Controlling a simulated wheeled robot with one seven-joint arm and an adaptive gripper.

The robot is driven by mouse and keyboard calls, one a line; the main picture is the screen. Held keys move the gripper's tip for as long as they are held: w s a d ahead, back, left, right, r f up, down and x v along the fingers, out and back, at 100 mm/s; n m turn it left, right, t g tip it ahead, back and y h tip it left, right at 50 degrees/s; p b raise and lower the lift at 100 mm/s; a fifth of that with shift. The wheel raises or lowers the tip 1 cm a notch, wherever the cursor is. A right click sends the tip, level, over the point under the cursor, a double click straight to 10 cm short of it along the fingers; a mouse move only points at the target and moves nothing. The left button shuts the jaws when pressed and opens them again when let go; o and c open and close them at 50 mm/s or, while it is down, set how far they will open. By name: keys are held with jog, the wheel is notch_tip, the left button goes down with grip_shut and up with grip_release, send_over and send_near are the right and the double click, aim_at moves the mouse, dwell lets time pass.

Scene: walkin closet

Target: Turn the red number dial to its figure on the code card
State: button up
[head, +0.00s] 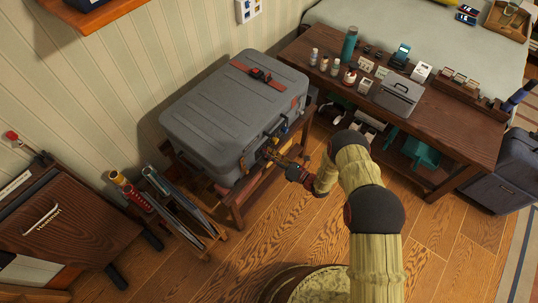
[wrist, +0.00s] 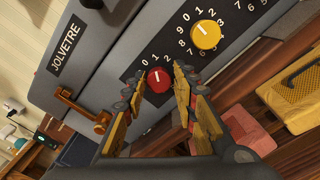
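In the wrist view the red number dial (wrist: 158,82) sits on the grey case's dark front panel. Its white mark points up, roughly towards the 1; digits 0, 1 and 2 show above it, and the fingers hide the others. My gripper (wrist: 160,73) is open, with one finger on each side of the red dial and small gaps apparent; contact is hard to judge. In the head view my gripper (head: 273,154) is at the front of the grey case (head: 215,105). I cannot make out which card is the code card.
A yellow dial (wrist: 206,36) is at upper right of the red one. A brass latch (wrist: 92,122) is on the left. The case rests on a wooden stand (head: 238,208). A wooden table (head: 445,140) with bottles, small cards and a grey box (head: 398,93) stands to the right.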

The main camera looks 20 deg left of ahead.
jog(key=shift+o, duration=1.4)
jog(key=shift+s, duration=0.1)
jog(key=v, duration=1.2)
jog(key=shift+f, duration=0.1)
